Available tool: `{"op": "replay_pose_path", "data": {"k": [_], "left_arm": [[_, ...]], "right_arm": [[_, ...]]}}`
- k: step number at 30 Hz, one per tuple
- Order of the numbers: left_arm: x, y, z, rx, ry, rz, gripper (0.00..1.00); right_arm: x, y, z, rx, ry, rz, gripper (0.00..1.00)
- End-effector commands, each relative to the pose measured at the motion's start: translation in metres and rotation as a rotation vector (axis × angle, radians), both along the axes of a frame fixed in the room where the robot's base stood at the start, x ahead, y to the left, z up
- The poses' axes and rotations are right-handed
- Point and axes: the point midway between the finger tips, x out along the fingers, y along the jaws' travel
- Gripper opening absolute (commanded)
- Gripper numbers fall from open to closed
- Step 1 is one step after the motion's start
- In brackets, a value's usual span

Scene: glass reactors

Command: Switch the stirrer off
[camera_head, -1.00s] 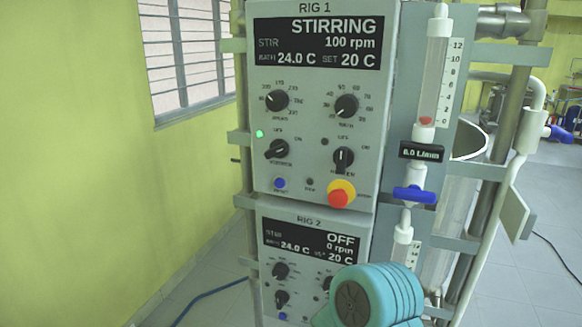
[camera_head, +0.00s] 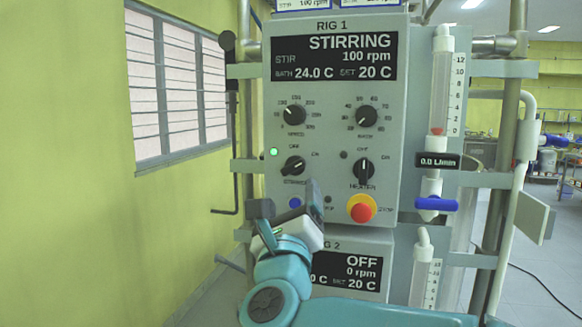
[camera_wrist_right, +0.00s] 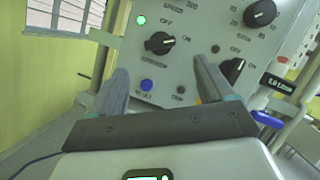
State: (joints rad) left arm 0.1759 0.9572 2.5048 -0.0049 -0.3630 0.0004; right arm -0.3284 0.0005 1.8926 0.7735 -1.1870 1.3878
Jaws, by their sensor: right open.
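The stirrer knob (camera_head: 293,166) is a black rotary switch at the left of the RIG 1 panel (camera_head: 335,130), its pointer turned up and right toward ON. The green lamp (camera_head: 274,152) beside it is lit, and the display (camera_head: 335,56) reads STIRRING, 100 rpm. My right gripper (camera_head: 288,200) is open and empty just below the knob, partly covering its label. In the right wrist view the knob (camera_wrist_right: 158,43) shows beyond and between the open fingers (camera_wrist_right: 162,72), apart from them. My left gripper is not in view.
The heater knob (camera_head: 364,170) and a red stop button (camera_head: 362,208) with yellow collar sit to the right of the gripper. A blue button (camera_head: 295,202) lies close by the fingers. A flow meter with blue valve (camera_head: 435,203) stands at right. Open room lies left by the yellow wall.

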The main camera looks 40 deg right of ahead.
Motion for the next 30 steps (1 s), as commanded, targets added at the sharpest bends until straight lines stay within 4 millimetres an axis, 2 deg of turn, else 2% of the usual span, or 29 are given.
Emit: {"op": "replay_pose_path", "data": {"k": [1, 6, 12, 17, 25, 30], "left_arm": [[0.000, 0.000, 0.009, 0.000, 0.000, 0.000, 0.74], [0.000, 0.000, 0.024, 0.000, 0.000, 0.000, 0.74], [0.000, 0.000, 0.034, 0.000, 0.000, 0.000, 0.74], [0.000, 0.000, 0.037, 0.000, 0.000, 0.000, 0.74], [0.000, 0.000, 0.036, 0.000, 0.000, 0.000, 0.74], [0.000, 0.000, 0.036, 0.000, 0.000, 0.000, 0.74]], "right_arm": [[0.009, -0.009, 0.008, -0.001, 0.003, -0.006, 0.81], [0.038, -0.031, 0.021, -0.003, 0.005, -0.003, 0.81], [0.062, -0.047, 0.029, -0.003, 0.004, -0.001, 0.81], [0.070, -0.052, 0.031, -0.002, 0.003, 0.001, 0.81], [0.072, -0.051, 0.031, -0.003, 0.002, 0.001, 0.81], [0.071, -0.051, 0.030, -0.003, 0.003, 0.001, 0.26]]}}
